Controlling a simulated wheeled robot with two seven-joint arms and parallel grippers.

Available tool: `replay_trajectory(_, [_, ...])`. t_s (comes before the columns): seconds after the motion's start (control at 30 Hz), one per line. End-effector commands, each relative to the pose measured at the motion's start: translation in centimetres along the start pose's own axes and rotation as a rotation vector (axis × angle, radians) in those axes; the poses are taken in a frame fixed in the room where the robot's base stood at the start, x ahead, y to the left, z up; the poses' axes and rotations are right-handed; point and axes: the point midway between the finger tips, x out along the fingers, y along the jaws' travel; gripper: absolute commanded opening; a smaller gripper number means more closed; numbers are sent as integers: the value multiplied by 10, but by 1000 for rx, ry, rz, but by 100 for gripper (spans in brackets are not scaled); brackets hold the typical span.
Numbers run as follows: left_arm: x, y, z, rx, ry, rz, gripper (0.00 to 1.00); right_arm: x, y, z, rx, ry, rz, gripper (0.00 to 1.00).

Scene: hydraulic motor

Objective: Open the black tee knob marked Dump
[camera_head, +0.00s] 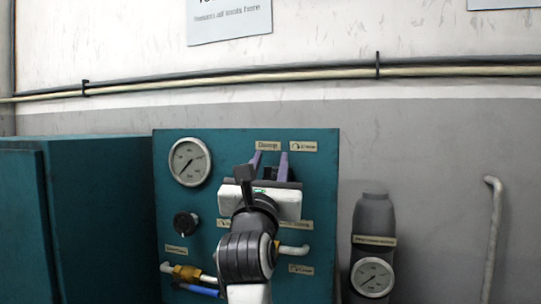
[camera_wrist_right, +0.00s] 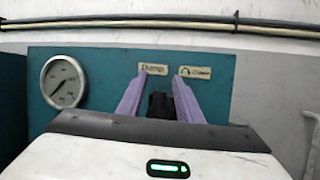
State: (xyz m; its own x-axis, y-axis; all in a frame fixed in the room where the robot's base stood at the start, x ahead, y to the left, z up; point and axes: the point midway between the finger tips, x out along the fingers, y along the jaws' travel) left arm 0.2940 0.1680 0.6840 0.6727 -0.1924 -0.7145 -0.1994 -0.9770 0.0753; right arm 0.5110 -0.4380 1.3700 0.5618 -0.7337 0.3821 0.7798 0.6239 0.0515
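The label reading Dump (camera_head: 267,146) is at the top of the teal panel, and it also shows in the right wrist view (camera_wrist_right: 153,67). Below it, the black tee knob (camera_wrist_right: 160,104) shows between my right gripper's purple fingers. My right gripper (camera_head: 270,158) points at the panel in the head view, its fingers on either side of the knob. In the right wrist view (camera_wrist_right: 160,80) the fingers stand apart, with a gap beside the knob. Contact is not clear. The gripper body hides the lower knob and its stem. My left gripper is not in view.
The teal panel (camera_head: 170,225) carries a gauge (camera_head: 189,161), a black round knob (camera_head: 186,224) and a brass fitting with a blue handle (camera_head: 195,289). A grey cylinder with a gauge (camera_head: 372,230) stands at right. A teal cabinet (camera_head: 95,220) is at left. A pipe (camera_head: 493,235) runs up the wall.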

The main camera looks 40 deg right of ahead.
Motion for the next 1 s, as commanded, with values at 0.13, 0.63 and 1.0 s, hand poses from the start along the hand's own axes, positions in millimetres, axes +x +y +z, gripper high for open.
replay_trajectory(0.13, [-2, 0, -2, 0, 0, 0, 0, 8, 0, 0, 0, 1, 0, 33])
replay_trajectory(0.63, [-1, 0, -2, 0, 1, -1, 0, 8, 0, -1, -1, 1, 0, 0])
replay_trajectory(1.0, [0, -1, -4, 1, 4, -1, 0, 8, 1, -3, -48, 15, 16, 0])
